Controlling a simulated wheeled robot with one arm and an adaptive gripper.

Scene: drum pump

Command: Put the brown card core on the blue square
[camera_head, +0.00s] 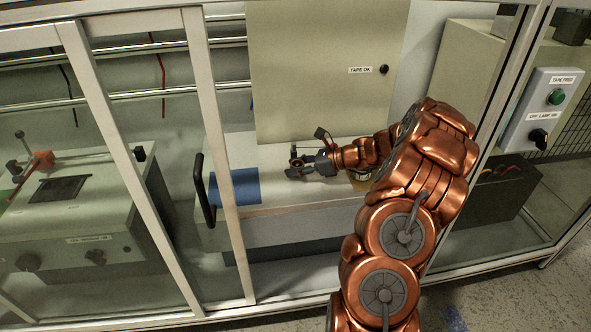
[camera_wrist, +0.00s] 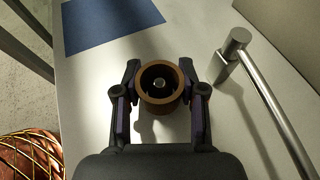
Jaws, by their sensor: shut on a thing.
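The brown card core (camera_wrist: 160,104) is a short ring held between the two fingers of my gripper (camera_wrist: 161,93), seen from above in the wrist view. The fingers are shut on its left and right sides. In the head view my gripper (camera_head: 294,163) is over the white surface, and the core there is small and hard to make out. The blue square (camera_head: 236,187) lies on the surface to the left of my gripper. In the wrist view the blue square (camera_wrist: 108,22) is at the upper left, apart from the core.
A dark handle (camera_head: 205,190) stands at the left end of the white surface, beside the blue square. A metal bar handle (camera_wrist: 262,95) is right of the core in the wrist view. A beige cabinet (camera_head: 325,60) stands behind. A frame post (camera_head: 219,150) crosses before the blue square.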

